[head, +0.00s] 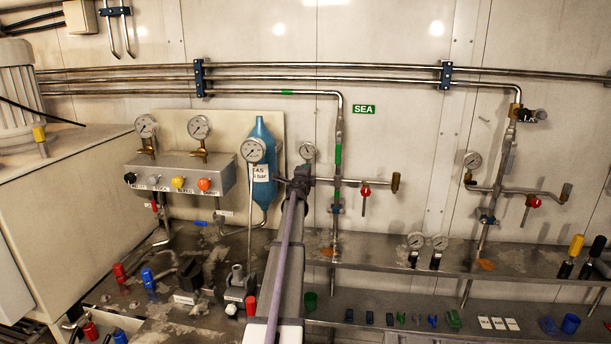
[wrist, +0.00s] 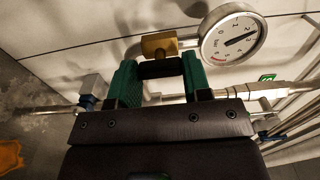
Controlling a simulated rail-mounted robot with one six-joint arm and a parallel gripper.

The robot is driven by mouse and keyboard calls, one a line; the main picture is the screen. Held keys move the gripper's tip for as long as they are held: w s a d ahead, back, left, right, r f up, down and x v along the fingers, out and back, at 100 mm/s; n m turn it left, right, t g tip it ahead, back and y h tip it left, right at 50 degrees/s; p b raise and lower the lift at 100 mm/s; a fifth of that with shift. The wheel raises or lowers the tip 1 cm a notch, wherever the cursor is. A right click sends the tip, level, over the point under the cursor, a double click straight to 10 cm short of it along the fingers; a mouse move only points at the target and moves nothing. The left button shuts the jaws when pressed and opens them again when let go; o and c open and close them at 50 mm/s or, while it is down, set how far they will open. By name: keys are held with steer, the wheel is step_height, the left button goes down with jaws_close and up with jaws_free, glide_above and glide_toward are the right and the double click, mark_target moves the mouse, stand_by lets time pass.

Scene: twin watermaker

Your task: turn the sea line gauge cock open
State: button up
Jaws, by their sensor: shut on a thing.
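The sea line gauge cock has a brass body (wrist: 157,45) and a black handle (wrist: 160,68), seen at the top of the wrist view. My gripper (wrist: 159,75) is shut on the black handle, with one green finger at each end. The handle lies about level across the wrist picture, roughly in line with the short stem toward the gauge. The sea line gauge (wrist: 231,36) sits right of the cock; it also shows in the head view (head: 307,151). In the head view my gripper (head: 301,178) is just below that gauge and hides the cock.
The sea line pipe (head: 338,155) stands right of my gripper, beside the green SEA sign (head: 363,109). A red-handled valve (head: 366,190) is on its side branch. A blue cylinder (head: 263,165) and another gauge (head: 254,150) stand close on the left. A shelf (head: 380,252) runs below.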

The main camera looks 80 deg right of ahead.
stand_by(0.3)
steer(key=o, duration=0.9)
steer(key=a, duration=1.1)
steer(key=shift+s, duration=0.25)
